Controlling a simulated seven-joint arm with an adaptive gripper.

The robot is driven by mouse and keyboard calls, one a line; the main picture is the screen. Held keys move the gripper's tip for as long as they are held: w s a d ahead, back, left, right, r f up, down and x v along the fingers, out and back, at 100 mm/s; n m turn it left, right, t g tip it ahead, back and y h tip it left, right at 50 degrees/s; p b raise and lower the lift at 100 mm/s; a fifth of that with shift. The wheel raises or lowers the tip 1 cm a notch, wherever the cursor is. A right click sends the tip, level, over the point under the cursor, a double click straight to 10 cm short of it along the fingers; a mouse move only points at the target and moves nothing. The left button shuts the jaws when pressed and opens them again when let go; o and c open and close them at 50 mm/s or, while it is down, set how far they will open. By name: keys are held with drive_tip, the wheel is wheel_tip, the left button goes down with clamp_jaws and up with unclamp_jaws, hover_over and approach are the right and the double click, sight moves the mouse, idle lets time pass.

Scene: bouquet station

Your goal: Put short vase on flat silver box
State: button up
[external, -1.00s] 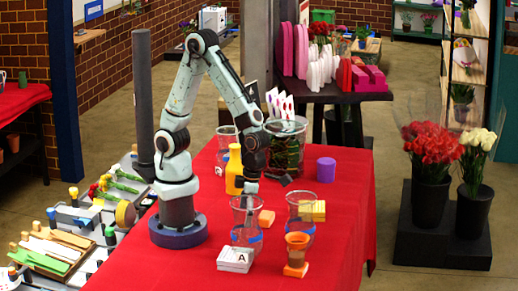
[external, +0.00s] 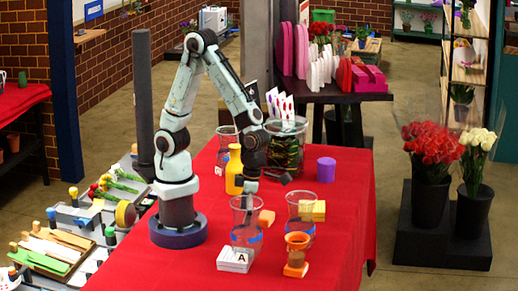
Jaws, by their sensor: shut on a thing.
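My gripper (external: 267,182) is low over the red table, its fingers at the rim of a clear glass vase (external: 246,212) with a blue band near its foot. The gripper appears shut on this vase's rim; the clear glass makes the contact hard to see. A flat pale box (external: 235,262) marked "A" lies just in front of the vase, likely the silver box. I cannot tell whether the vase base touches the box or stands behind it. A second clear vase (external: 300,207) with a blue band stands to the right.
A yellow bottle (external: 235,165), a large glass jar (external: 288,150) and a purple cylinder (external: 326,170) stand farther back. The table's right side is clear.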

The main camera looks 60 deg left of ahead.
wheel_tip(320, 180, up, 8)
drive_tip(key=shift+f, duration=0.1)
drive_tip(key=shift+c, duration=0.5)
drive_tip(key=shift+s+a, duration=1.05)
drive_tip(key=shift+s, duration=0.05)
wheel_tip(320, 180, down, 7)
drive_tip(key=shift+r, duration=0.1)
drive_tip(key=shift+f, duration=0.3)
drive_tip(key=o, duration=1.2)
